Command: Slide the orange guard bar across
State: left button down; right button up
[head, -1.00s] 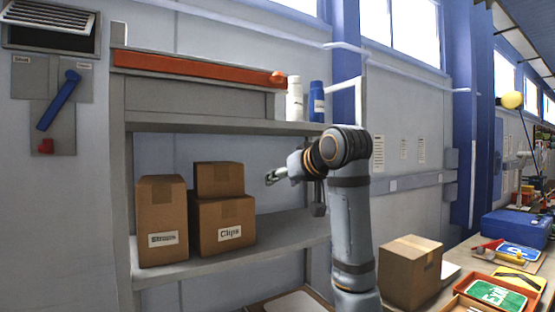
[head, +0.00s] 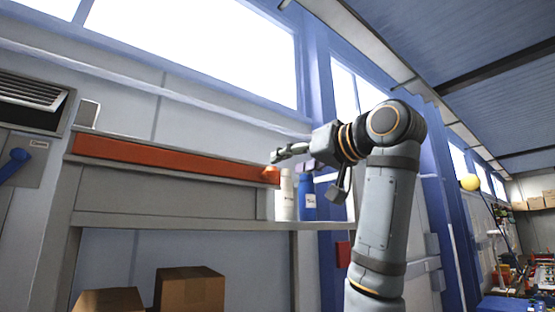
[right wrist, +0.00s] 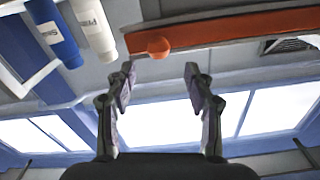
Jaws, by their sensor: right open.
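The orange guard bar (head: 170,158) runs along the front of the upper shelf, with a round orange knob (head: 270,174) at its right end. In the right wrist view the bar (right wrist: 240,27) crosses the top and its knob (right wrist: 158,47) is just beyond the fingertips, roughly between them in the picture. My right gripper (head: 277,156) is beside the knob in the head view; whether it touches cannot be told. In the right wrist view the right gripper (right wrist: 157,80) is open and empty. My left gripper is not in view.
A white bottle (head: 285,195) and a blue bottle (head: 307,197) stand on the shelf right of the knob, close under my right arm. Cardboard boxes (head: 190,290) are on the shelf below. A blue lever (head: 14,163) is on the wall at left.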

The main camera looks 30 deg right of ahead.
aim_at(276, 170)
jog(key=w, duration=0.2)
jog(key=w+p, duration=0.1)
jog(key=w, duration=0.3)
jog(key=shift+w+a+f, duration=0.25)
jog(key=shift+w+a, duration=0.1)
jog(key=shift+w+d+f+p, duration=0.15)
jog(key=shift+w+p, duration=0.25)
jog(key=shift+w, duration=0.4)
jog(key=shift+s, duration=0.55)
jog(key=shift+c, duration=0.8)
jog(key=shift+w, duration=0.2)
jog(key=shift+c, duration=1.3)
jog(key=shift+w, duration=0.1)
jog(key=shift+c, duration=1.2)
grip_shut()
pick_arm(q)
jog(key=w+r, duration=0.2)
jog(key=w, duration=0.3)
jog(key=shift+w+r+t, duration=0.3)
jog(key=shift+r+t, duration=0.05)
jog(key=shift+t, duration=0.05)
